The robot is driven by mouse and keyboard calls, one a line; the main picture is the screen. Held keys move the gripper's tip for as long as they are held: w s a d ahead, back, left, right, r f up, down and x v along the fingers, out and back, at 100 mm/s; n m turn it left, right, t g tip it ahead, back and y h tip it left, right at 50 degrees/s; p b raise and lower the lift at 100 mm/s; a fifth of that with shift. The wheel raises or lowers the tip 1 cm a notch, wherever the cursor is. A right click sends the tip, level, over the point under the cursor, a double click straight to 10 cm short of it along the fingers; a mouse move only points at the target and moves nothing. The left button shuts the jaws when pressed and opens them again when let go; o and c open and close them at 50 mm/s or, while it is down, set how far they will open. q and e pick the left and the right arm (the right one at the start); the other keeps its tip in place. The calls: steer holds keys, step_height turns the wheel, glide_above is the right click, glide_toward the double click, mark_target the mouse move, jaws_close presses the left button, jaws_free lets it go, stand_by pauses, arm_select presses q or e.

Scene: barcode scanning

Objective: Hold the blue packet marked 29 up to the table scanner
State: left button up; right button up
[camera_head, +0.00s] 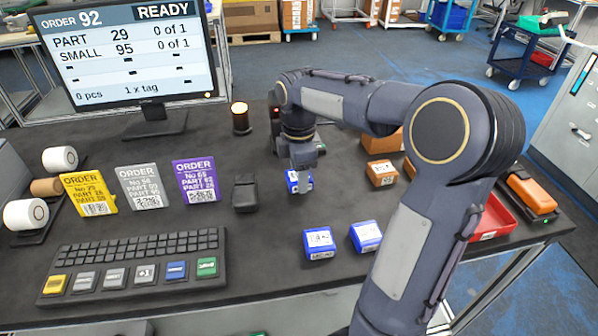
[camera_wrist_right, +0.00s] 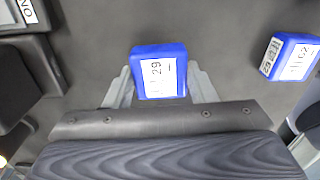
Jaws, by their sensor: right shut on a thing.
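My right gripper (camera_head: 299,186) comes down over the middle of the table, shut on a small blue packet (camera_head: 292,182). In the right wrist view this packet (camera_wrist_right: 160,72) sits between the two fingers, and its white label reads 29. A squat black device (camera_head: 245,193), which looks like the table scanner, stands left of the gripper, apart from the packet. The packet's height above the table is hard to tell. My left gripper is not in view.
Two other blue packets (camera_head: 319,243) (camera_head: 366,237) lie nearer the front. An orange box (camera_head: 381,173) and a red tray (camera_head: 490,220) are to the right. Order cards (camera_head: 140,187), a keyboard (camera_head: 135,262) and a monitor (camera_head: 130,50) fill the left. A lit lamp (camera_head: 240,117) stands behind.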

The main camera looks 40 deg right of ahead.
stand_by(0.3)
